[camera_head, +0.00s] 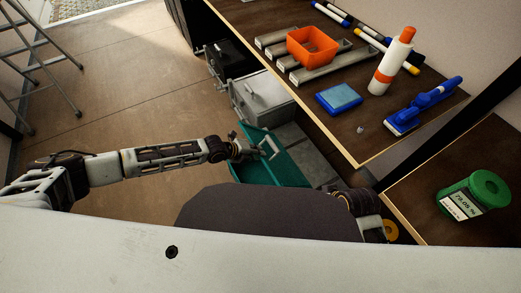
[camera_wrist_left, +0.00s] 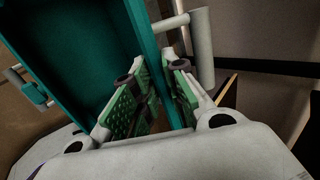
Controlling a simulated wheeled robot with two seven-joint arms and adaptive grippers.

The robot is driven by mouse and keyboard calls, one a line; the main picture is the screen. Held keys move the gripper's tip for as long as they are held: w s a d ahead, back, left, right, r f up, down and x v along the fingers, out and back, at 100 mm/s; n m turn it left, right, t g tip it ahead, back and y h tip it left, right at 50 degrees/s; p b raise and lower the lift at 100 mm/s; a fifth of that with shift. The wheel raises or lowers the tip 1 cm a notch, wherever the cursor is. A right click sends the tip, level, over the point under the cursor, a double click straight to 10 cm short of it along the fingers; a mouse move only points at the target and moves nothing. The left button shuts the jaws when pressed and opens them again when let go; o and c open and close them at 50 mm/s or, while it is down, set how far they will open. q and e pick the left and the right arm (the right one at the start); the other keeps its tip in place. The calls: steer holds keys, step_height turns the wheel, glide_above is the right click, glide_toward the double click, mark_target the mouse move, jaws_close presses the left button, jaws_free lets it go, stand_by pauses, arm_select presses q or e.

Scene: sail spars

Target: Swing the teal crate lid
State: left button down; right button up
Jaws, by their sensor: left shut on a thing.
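The teal crate lid (camera_head: 285,165) is low beside the workbench, standing tilted with a pale bar handle (camera_head: 269,146) on its upper edge. In the left wrist view the teal lid (camera_wrist_left: 92,50) shows as a shallow hollow panel, and a pale cylindrical handle (camera_wrist_left: 201,45) stands out on the far side of its edge. My left gripper (camera_head: 250,151) is at the lid's edge near the handle. Its green-padded fingers (camera_wrist_left: 160,80) are on both sides of the teal edge, shut on it. My right gripper is not in view; only part of that arm shows.
Grey crates (camera_head: 263,97) stand under the workbench edge, next to the lid. The workbench (camera_head: 345,135) holds an orange bin (camera_head: 312,47), a bottle (camera_head: 390,65), a blue tool (camera_head: 422,106) and a blue box (camera_head: 339,99).

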arm_select(q)
steer(key=shift+s+a+f, duration=0.3)
steer(key=shift+s+a, duration=0.1)
steer(key=shift+a, duration=0.1)
steer(key=s+a+f+b, duration=0.2)
steer(key=s+a+f, duration=0.1)
steer(key=a+f, duration=0.1)
steer(key=shift+a, duration=0.15)
stand_by(0.8)
steer(key=s+a+f+b, duration=0.2)
steer(key=a+f+b, duration=0.1)
steer(key=f, duration=0.2)
steer(key=shift+s+a, duration=0.2)
steer(key=shift+a, duration=0.15)
stand_by(0.6)
steer(key=c, duration=1.3)
jaws_free()
steer(key=shift+r, duration=0.1)
steer(key=shift+w, duration=0.1)
